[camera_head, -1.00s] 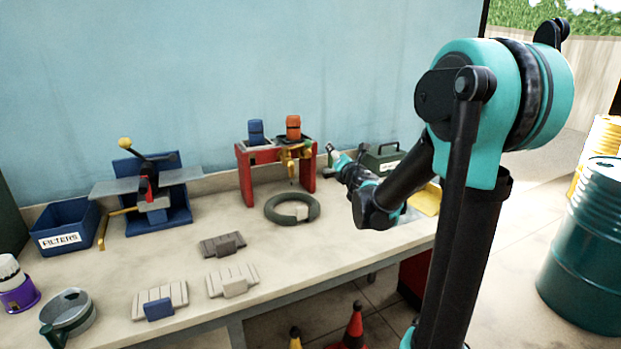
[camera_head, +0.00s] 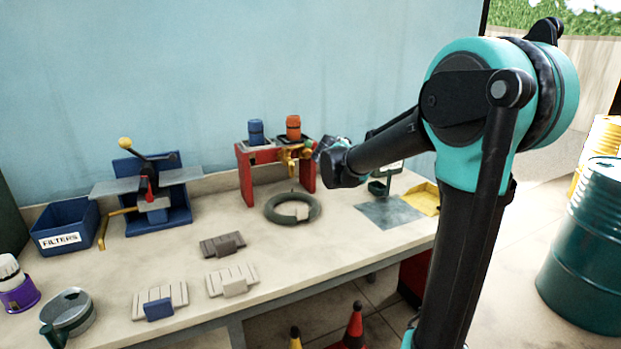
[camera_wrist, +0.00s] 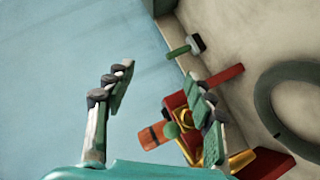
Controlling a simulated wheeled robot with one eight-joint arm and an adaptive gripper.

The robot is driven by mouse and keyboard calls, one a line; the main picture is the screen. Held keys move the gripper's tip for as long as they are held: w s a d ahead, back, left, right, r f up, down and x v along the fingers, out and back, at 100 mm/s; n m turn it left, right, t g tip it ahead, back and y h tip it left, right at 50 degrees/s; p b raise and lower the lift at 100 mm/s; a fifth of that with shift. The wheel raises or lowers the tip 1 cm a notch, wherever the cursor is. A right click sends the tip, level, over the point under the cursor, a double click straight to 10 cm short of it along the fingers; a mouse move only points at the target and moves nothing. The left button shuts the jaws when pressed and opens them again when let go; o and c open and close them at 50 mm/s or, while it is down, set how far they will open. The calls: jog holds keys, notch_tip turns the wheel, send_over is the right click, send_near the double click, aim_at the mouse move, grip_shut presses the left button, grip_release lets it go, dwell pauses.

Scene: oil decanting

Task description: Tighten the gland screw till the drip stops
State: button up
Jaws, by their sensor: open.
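The red stand (camera_head: 246,178) carries a blue bottle (camera_head: 255,130) and an orange bottle (camera_head: 293,127). A brass tap (camera_head: 290,155) hangs at its front under the orange one. In the wrist view the brass tap (camera_wrist: 240,160) and a green round knob (camera_wrist: 172,130) show beside the orange bottle (camera_wrist: 152,136). I cannot tell the gland screw or a drip apart. My gripper (camera_wrist: 160,75) is open and empty. Its right finger overlaps the stand and tap in the wrist view. In the head view my gripper is mostly hidden by my wrist, just right of the stand.
A dark green ring (camera_head: 270,216) lies before the stand. A grey mat (camera_head: 385,213) and yellow tray (camera_head: 426,200) lie to the right. A blue filter bin (camera_head: 66,230) and a press (camera_head: 158,200) stand left. Several slatted blocks lie in front.

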jog(key=s+a+m+g, duration=0.5)
jog(key=s+m+g, duration=0.1)
jog(key=s+m, duration=0.4)
jog(key=s+a+m+g, duration=0.5)
jog(key=s+m+g, duration=0.1)
jog(key=s+m, duration=0.5)
jog(key=shift+a+r+m+h, duration=0.3)
jog(key=shift+m+h, duration=0.1)
jog(key=shift+m, duration=0.6)
